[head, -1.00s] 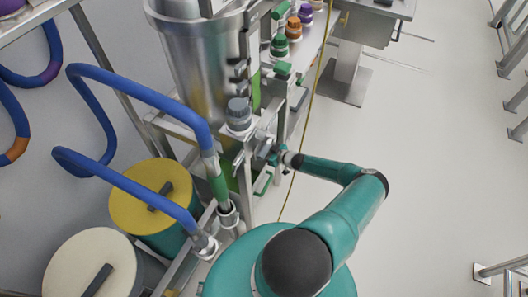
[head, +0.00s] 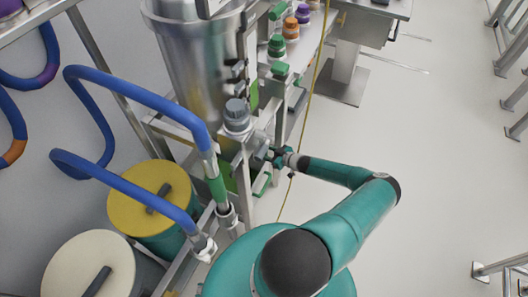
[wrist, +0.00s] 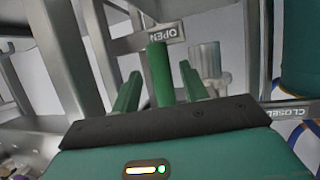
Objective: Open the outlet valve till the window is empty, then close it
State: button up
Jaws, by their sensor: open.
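In the wrist view, a green bar-shaped valve handle (wrist: 158,72) stands between the two green fingers of my gripper (wrist: 160,88). A gap shows on each side, so the fingers are open around it. The handle's far end is next to the OPEN label (wrist: 166,34). The CLOSED label (wrist: 290,113) is off to the right. In the head view, my gripper (head: 272,157) is at the valve area below the steel vessel (head: 192,65). A green strip (head: 253,96) shows beside the vessel; I cannot tell its level or whether it is the window.
A grey-capped fitting (head: 237,113) sits above my gripper. Blue hoses (head: 140,98) and yellow-topped (head: 150,190) and cream-topped (head: 85,265) drums stand left. A yellow cable (head: 306,110) hangs close to my arm. Open floor (head: 430,150) lies to the right.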

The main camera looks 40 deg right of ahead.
jog(key=v, duration=1)
jog(key=shift+s+d, duration=0.1)
